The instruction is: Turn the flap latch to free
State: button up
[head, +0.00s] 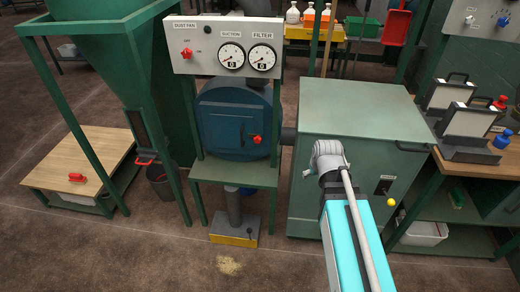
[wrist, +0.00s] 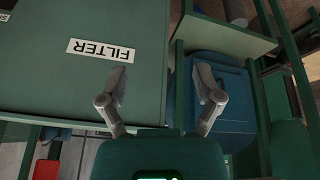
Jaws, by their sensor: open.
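A round blue housing (head: 232,118) stands under the gauge panel in the head view. A small red knob (head: 257,139) sits at the right of its front door; it looks like the flap latch, but I cannot be sure. Its exact setting is too small to read. In the wrist view my gripper (wrist: 161,76) is open, its two grey fingers spread with nothing between them. A blue rounded body (wrist: 222,98) shows beyond the right finger. The red knob is not visible in the wrist view. My fingers cannot be made out in the head view.
A green cabinet (head: 345,108) stands right of the housing; a FILTER label (wrist: 101,50) lies close ahead of the left finger. The gauge panel (head: 226,46) has a red DUST FAN knob (head: 187,54). A green hopper (head: 95,50) and wooden table (head: 85,150) stand left.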

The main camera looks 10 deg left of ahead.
jog(key=w+a+f+n+t+y+b, duration=0.1)
jog(key=w+a+f+n+t+b, duration=0.25)
jog(key=w+f+b, duration=0.35)
jog(key=w+a+f+n+t+y+b, duration=0.1)
jog(key=w+a+f+n+t+b, duration=0.15)
jog(key=w+a+b, duration=0.5)
jog(key=n+t+y+b, duration=0.45)
jog(key=t+b, duration=0.45)
jog(key=b, duration=1.3)
send_near(258, 142)
jog(key=s, duration=0.3)
jog(key=shift+w+d+f+n+h, duration=0.1)
jog(key=shift+f+n+h, duration=0.1)
jog(key=shift+n+h, duration=0.2)
jog(key=shift+w, duration=0.15)
jog(key=p+x, duration=0.3)
jog(key=x, duration=1)
jog(key=shift+w+r, duration=0.15)
jog(key=shift+w, duration=0.05)
jog(key=c, duration=1.1)
jog(key=shift+d, duration=0.15)
jog(key=shift+c, duration=0.2)
